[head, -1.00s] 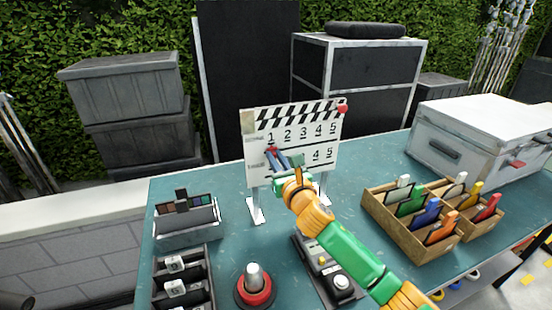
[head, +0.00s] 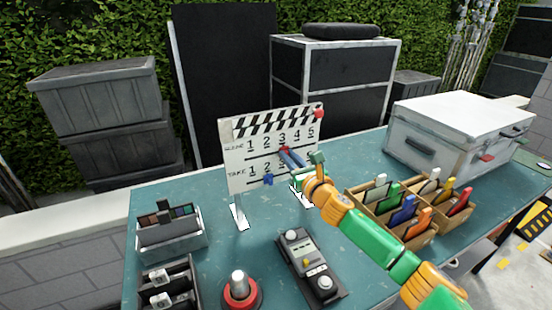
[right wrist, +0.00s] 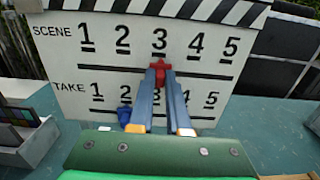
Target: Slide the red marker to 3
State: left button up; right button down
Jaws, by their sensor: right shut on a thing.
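The white clapperboard (head: 238,152) stands upright on the table, with a SCENE row and a TAKE row numbered 1 to 5. The red marker (right wrist: 160,71) is on the SCENE slider line, directly below the 3 in the right wrist view. My right gripper (head: 289,154) has its blue fingers shut on the red marker; the fingers also show in the right wrist view (right wrist: 163,84). The blue marker (right wrist: 124,115) is on the TAKE row near 2, and it shows in the head view (head: 268,180). My left gripper is not in view.
A wooden box (head: 375,210) with several coloured markers or cards stands right of my arm. A grey control box (head: 309,263) and a red-based button (head: 240,289) stand in front. A white case (head: 440,140) is at the back right.

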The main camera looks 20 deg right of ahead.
jog(key=shift+a, duration=0.2)
jog(key=c, duration=0.9)
grip_release()
jog(key=s+b, duration=0.1)
jog(key=s, duration=0.6)
jog(key=shift+d+b, duration=0.15)
jog(key=shift+b, duration=0.15)
